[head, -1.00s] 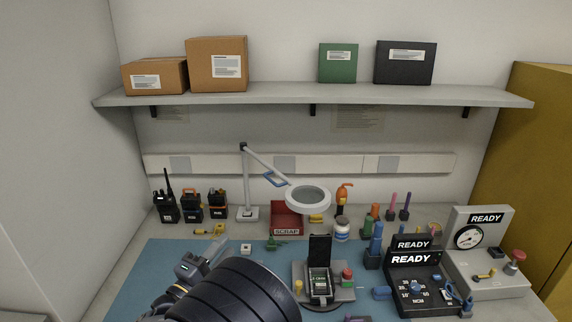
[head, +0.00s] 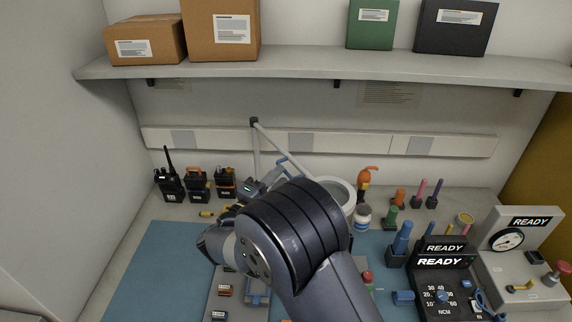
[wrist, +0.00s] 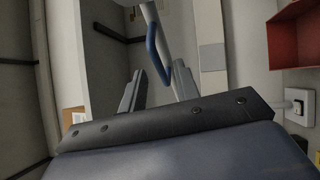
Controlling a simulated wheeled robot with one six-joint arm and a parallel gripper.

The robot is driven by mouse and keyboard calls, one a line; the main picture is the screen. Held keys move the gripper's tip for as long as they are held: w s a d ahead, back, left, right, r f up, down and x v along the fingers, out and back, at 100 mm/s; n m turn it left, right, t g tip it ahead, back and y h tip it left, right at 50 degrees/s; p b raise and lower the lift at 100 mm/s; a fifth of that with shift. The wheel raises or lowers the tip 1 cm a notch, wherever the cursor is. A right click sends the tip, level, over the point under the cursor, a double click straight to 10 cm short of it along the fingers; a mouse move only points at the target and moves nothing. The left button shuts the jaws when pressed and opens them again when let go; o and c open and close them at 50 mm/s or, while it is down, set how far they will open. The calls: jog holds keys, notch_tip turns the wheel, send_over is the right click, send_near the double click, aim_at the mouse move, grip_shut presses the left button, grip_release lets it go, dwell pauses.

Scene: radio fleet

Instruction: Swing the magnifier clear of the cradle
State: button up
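The magnifier (head: 350,190) is a pale ring on a jointed arm (head: 270,134), partly hidden behind my own arm. Its blue handle (head: 290,166) shows just beyond my gripper (head: 262,187). In the wrist view, the blue handle (wrist: 153,48) stands ahead of the gap between my two fingers (wrist: 159,75), which are apart with nothing clearly held. I cannot tell whether a finger touches the handle.
Several radios (head: 198,185) stand at the back left. A white bottle (head: 363,216) and upright coloured tools (head: 402,240) stand right of my arm. A torque tester (head: 442,280) is at the front right. A shelf (head: 300,68) with boxes runs above. The red bin (wrist: 293,38) shows in the wrist view.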

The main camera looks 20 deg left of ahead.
aim_at(286, 171)
jog(key=shift+p+x, duration=0.45)
jog(key=shift+x, duration=1.4)
jog(key=shift+c, duration=0.4)
grip_shut()
